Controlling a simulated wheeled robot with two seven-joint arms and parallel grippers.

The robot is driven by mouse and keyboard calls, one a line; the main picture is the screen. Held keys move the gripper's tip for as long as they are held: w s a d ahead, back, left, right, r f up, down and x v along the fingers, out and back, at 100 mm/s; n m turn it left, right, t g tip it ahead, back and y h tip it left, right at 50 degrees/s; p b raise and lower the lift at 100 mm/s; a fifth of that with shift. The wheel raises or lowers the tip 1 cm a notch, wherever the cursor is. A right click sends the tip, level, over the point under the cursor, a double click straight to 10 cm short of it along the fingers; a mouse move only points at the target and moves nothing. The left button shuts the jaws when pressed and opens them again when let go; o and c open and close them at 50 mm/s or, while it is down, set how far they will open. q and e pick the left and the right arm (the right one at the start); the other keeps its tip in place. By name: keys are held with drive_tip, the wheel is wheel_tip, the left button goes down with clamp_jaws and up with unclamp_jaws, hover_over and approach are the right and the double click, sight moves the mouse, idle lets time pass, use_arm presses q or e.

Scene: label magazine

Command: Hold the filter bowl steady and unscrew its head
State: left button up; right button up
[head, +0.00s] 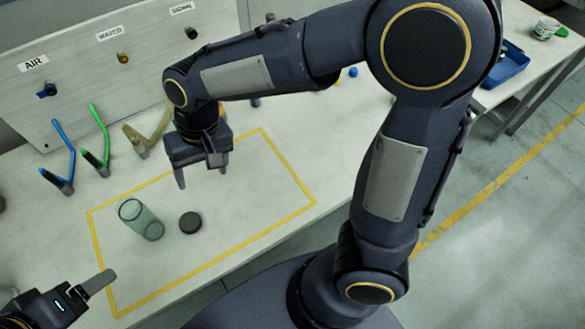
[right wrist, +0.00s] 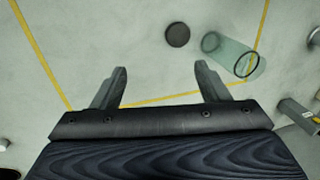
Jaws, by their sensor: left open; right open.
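The filter bowl (head: 141,220), a clear greenish cup with a dark rim, appears to stand upright and open inside the yellow outline. A round dark disc, which looks like its head (head: 190,222), lies apart on the table just right of it. In the right wrist view, the bowl (right wrist: 233,56) and the disc (right wrist: 177,35) lie beyond the fingers. My right gripper (head: 203,172) is open and empty, above the table behind the disc. My left gripper (head: 66,284) is open at the lower left, apart from the bowl and partly cut off by the frame.
Blue, green and tan handled fittings (head: 97,160) stand along the panel (head: 90,70) labelled AIR, WATER and SIGNAL. The yellow outline (head: 230,243) is otherwise clear. A blue tray (head: 508,66) sits on another table at the upper right.

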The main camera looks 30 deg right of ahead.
drive_tip(key=s+d+r+m+t, duration=0.1)
drive_tip(key=s+d+t, duration=0.1)
drive_tip(key=s+d, duration=0.4)
drive_tip(key=s+d+r+t+y, duration=0.1)
drive_tip(key=s+d+r+t, duration=0.1)
drive_tip(key=s+d, duration=0.5)
drive_tip(key=d+t, duration=0.1)
drive_tip(key=d, duration=0.2)
drive_tip(key=shift+s+d+r+m+t, duration=0.2)
drive_tip(key=shift+s+m+t, duration=0.1)
drive_tip(key=shift+m, duration=0.1)
